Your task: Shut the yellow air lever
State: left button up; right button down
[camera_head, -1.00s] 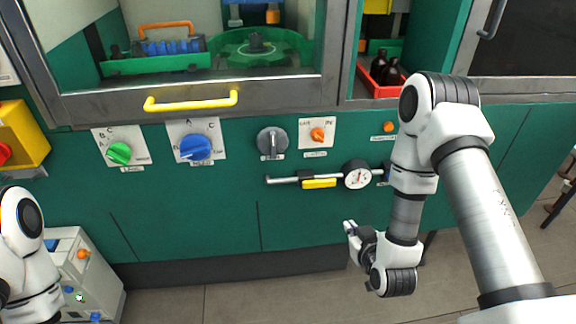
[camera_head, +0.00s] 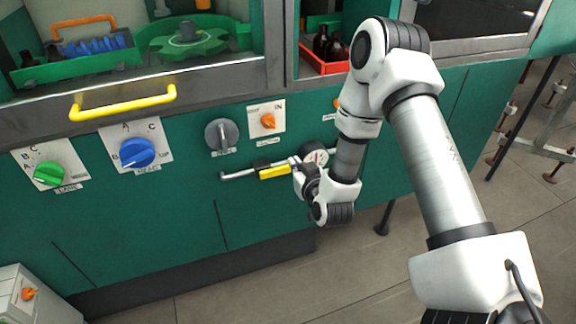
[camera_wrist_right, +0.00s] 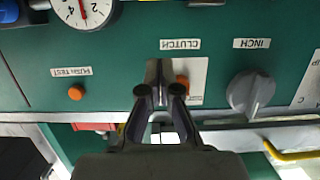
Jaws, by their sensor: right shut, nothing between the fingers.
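The yellow air lever (camera_head: 273,171) lies along a thin grey pipe (camera_head: 238,175) on the green machine front in the head view, left of a round gauge (camera_head: 316,157). My right gripper (camera_head: 296,164) is at the lever's right end, in front of the pipe beside the gauge; contact cannot be told. In the right wrist view, which is upside down, my right gripper (camera_wrist_right: 159,72) has its fingers together and empty. The gauge (camera_wrist_right: 82,10) shows at the top left there, and the lever is not clearly visible. My left gripper is out of view.
Above the pipe are a grey knob (camera_head: 221,135) and an orange switch (camera_head: 267,121). Blue (camera_head: 137,153) and green (camera_head: 47,173) knobs are at left. A yellow handle (camera_head: 123,103) sticks out above them. Free floor lies below the gripper.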

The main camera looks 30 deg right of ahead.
send_over(288, 169)
jog(key=s+a, duration=0.1)
jog(key=f, duration=0.2)
notch_tip(288, 169, down, 4)
jog(key=shift+s+r, duration=0.15)
jog(key=shift+r, duration=0.05)
jog(key=shift+d+f+m+b, duration=0.15)
jog(key=shift+f+m+b, duration=0.15)
jog(key=shift+f+b, duration=0.05)
jog(key=shift+s+d+f+m+y+b, duration=0.1)
jog(key=shift+d+f+m+y+b, duration=0.15)
jog(key=shift+f+m+y+b, duration=0.5)
jog(key=a+f+m+t+y+b, duration=0.2)
jog(key=f+m+b, duration=0.5)
jog(key=m+b, duration=0.5)
jog(key=shift+w+a+f+t+b, duration=0.45)
jog(key=shift+a+b, duration=0.5)
jog(key=shift+b, duration=2.5)
jog(key=shift+r+y, duration=0.1)
jog(key=shift+y, duration=0.15)
